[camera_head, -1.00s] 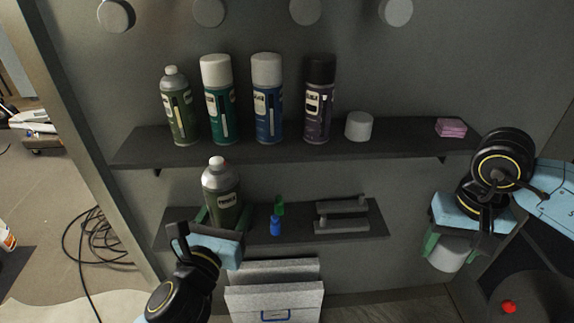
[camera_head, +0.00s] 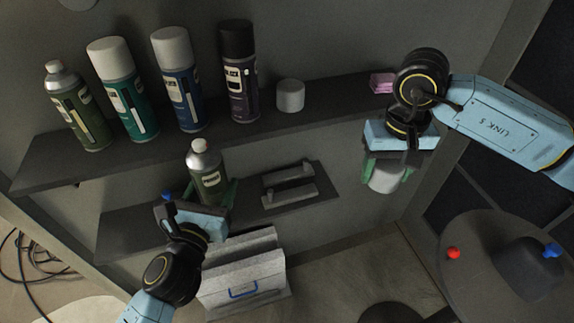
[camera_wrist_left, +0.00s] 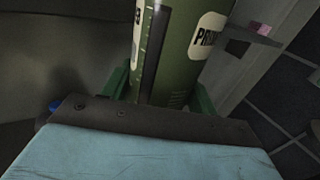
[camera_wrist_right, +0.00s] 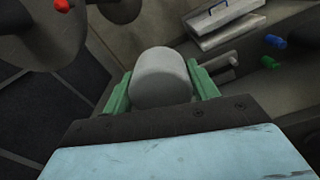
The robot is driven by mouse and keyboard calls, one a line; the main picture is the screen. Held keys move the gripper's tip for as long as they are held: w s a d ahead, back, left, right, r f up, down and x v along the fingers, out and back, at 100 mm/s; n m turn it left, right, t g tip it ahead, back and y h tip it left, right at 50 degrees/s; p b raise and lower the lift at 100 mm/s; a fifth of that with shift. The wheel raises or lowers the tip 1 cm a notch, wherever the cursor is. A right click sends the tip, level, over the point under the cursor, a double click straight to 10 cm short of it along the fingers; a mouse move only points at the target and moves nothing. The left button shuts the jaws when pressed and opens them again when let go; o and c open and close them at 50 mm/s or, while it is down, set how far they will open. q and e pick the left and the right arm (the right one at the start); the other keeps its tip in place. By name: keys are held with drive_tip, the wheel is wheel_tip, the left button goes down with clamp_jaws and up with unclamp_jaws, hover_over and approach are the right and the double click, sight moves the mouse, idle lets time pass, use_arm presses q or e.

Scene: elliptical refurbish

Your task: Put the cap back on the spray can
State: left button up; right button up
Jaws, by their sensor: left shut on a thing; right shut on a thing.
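The green spray can (camera_head: 207,168) has a silver shoulder and a small pale nozzle on top, uncovered. My left gripper (camera_head: 208,194) is shut around its lower body and holds it near upright at the lower shelf. Its green label side fills the left wrist view (camera_wrist_left: 178,50). Whether its base touches the shelf is hidden. My right gripper (camera_head: 388,170) is shut on a white cap (camera_head: 384,180) in front of the wall, well to the right of the can and at about its height in the picture. The cap also sits between the green fingers in the right wrist view (camera_wrist_right: 161,77).
The upper shelf (camera_head: 150,150) bears several cans, another white cap (camera_head: 290,95) and a pink block (camera_head: 382,83). The lower shelf (camera_head: 130,225) bears grey handle-like parts (camera_head: 288,180) and a small blue thing (camera_head: 168,197). A grey box (camera_head: 245,270) stands below. Space between my grippers is free.

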wheel_tip(320, 180, up, 14)
hover_over(198, 143)
drive_tip(key=shift+f, duration=3.05)
drive_tip(key=shift+f, duration=0.75)
drive_tip(key=o, duration=1)
drive_tip(key=shift+c, duration=0.2)
drive_tip(key=shift+o, duration=0.5)
